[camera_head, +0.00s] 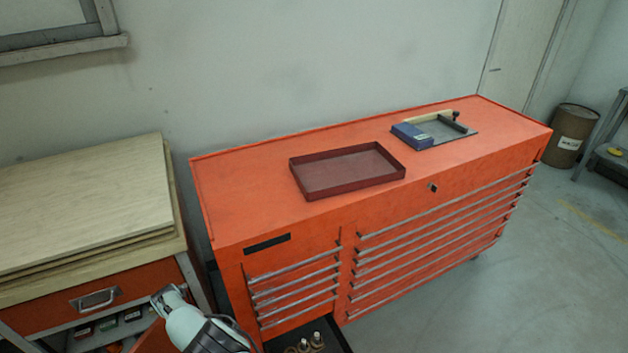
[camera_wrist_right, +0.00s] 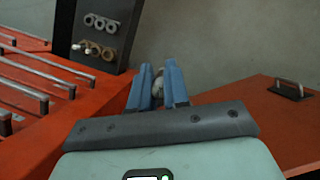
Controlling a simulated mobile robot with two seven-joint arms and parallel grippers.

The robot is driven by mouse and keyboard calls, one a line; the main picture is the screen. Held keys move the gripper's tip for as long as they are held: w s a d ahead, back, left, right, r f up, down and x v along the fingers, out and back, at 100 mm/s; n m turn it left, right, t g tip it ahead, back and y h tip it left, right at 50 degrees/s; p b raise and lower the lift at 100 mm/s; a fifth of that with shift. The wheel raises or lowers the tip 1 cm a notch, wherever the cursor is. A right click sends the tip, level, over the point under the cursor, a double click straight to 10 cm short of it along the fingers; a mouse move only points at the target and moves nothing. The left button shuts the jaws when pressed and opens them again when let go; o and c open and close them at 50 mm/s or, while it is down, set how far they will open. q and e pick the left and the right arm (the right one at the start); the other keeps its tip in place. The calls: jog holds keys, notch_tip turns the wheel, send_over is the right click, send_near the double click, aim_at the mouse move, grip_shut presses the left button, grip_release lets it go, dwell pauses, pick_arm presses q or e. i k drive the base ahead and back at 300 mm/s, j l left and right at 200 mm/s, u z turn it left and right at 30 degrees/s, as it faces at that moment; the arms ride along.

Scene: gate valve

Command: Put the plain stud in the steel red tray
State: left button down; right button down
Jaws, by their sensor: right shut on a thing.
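The red tray (camera_head: 347,170) is a shallow, dark red steel tray. It lies empty on top of the orange tool chest (camera_head: 250,210) in the head view. My right gripper (camera_wrist_right: 158,88) shows in the right wrist view, its two blue fingers closed on a small pale metallic piece (camera_wrist_right: 157,90). This piece looks like the plain stud, but the fingers hide most of it, so its full shape cannot be made out. My left gripper cannot be identified in either view.
A dark shelf (camera_wrist_right: 118,22) beside the chest holds several rings (camera_wrist_right: 101,22) and small metal parts. A blue box (camera_head: 412,135) and a flat frame (camera_head: 447,127) sit right of the tray. A wooden-topped bench (camera_head: 80,200) stands left. The chest top left of the tray is clear.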

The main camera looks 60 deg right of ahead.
aim_at(356, 175)
jog(key=k+l+u, duration=0.25)
jog(key=l, duration=0.15)
jog(key=k+l+u, duration=0.25)
jog(key=l, duration=0.15)
jog(key=k+l+u, duration=0.1)
jog(key=k+l, duration=0.45)
jog(key=l, duration=0.2)
jog(key=k+l+u, duration=0.15)
jog(key=k+l, duration=0.4)
jog(key=l, duration=0.2)
